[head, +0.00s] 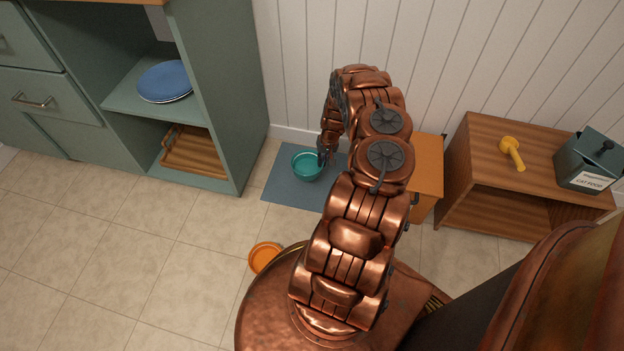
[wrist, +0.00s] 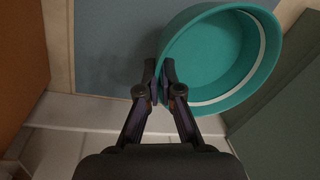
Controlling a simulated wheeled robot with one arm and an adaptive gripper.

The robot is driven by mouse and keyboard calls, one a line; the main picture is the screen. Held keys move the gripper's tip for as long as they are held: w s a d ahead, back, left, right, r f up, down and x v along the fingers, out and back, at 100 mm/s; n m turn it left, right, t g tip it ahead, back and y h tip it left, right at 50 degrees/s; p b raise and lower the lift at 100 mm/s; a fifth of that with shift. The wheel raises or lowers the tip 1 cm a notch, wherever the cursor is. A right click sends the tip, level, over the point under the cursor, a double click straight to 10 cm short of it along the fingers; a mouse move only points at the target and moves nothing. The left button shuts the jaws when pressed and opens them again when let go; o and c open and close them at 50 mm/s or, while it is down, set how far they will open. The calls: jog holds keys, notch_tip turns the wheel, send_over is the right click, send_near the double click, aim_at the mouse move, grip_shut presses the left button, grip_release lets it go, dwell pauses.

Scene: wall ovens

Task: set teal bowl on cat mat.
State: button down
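The teal bowl (head: 307,167) is upright over the blue-grey cat mat (head: 282,190) on the floor in the head view. In the wrist view the bowl (wrist: 215,55) fills the upper right, and the mat (wrist: 112,40) shows to its left. My gripper (head: 324,155) is at the bowl's right side in the head view. In the wrist view my gripper's fingertips (wrist: 160,84) are close together with the bowl's rim between them. I cannot tell whether the bowl's underside touches the mat. My arm hides the mat's right part in the head view.
A green cabinet (head: 228,90) with a blue plate (head: 164,82) and a wooden tray (head: 195,153) stands left. Right are an orange box (head: 428,165), a wooden shelf (head: 480,160), a yellow scoop (head: 512,152) and a cat food tin (head: 588,162). An orange bowl (head: 264,257) lies near my base.

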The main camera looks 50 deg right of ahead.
notch_tip(320, 180, down, 10)
jog(key=b, duration=0.3)
jog(key=shift+a+r+b, duration=0.1)
jog(key=shift+b, duration=0.3)
jog(key=shift+r, duration=0.1)
jog(key=c, duration=1.3)
grip_release()
